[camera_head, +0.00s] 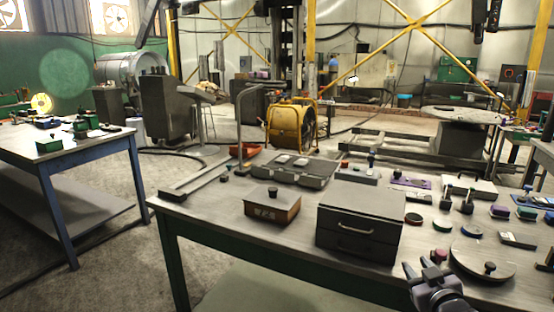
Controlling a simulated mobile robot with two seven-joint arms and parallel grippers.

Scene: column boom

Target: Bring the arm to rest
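A grey column (239,130) stands at the back left of the near table (240,225). A thin boom bends from its top toward the right. A flat grey rail (198,183) lies on the table beside its foot. My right gripper (421,266) is at the lower right, over the table's front part. Its two fingers stand apart with nothing seen between them. It is right of the dark drawer box (360,222) and just left of a round plate with a knob (482,262). My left gripper is not in view.
A brown box with a knob (271,205) and a grey open case (288,169) stand on the table. Several small coloured knobs and blocks crowd its right side. The table's front left is clear. A blue-legged table (72,150) stands at left.

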